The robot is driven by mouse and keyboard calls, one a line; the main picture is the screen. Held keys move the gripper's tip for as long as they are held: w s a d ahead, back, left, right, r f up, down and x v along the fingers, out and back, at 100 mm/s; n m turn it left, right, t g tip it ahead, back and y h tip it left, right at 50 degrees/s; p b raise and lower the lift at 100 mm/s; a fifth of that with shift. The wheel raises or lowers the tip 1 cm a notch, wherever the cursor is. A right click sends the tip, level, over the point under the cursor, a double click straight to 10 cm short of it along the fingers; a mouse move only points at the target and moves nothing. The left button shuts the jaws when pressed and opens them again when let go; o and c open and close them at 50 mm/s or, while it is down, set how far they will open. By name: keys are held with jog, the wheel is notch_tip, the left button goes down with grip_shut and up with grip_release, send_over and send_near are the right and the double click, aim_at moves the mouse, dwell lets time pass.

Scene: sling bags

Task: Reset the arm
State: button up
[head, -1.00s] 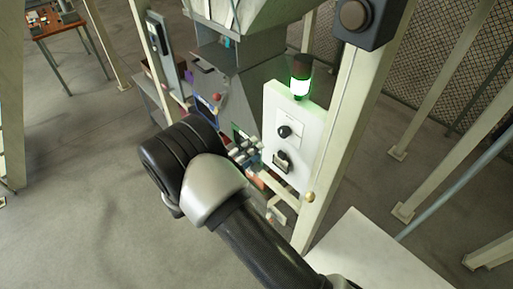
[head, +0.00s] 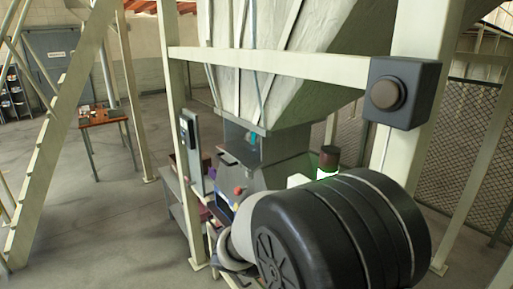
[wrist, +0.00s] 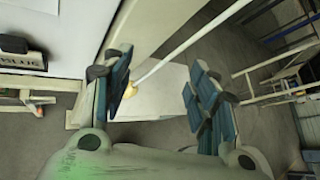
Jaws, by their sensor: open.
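My gripper (wrist: 160,85) shows in the wrist view with its two blue-padded fingers spread apart. Nothing is between them that they touch. Behind the gap I see a pale post, a white surface and the grey floor.
In the head view, a beige frame beam (head: 270,65) bears a dark button box (head: 404,92).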

jog(key=s+a+f+m+t+y+b, duration=0.1)
jog(key=s+f+m+y+b, duration=0.4)
jog(key=s+m+b, duration=0.3)
jog(key=s+a+f+m+t+y+b, duration=0.1)
jog(key=s+f+m+y+b, duration=0.4)
jog(key=s+m, duration=0.6)
jog(key=m+t+y+b, duration=0.1)
jog(key=m+y+b, duration=0.1)
jog(key=m, duration=0.3)
jog(key=shift+s+a+f+b, duration=0.2)
jog(key=shift+a+f+b, duration=0.2)
jog(key=shift+b, duration=0.35)
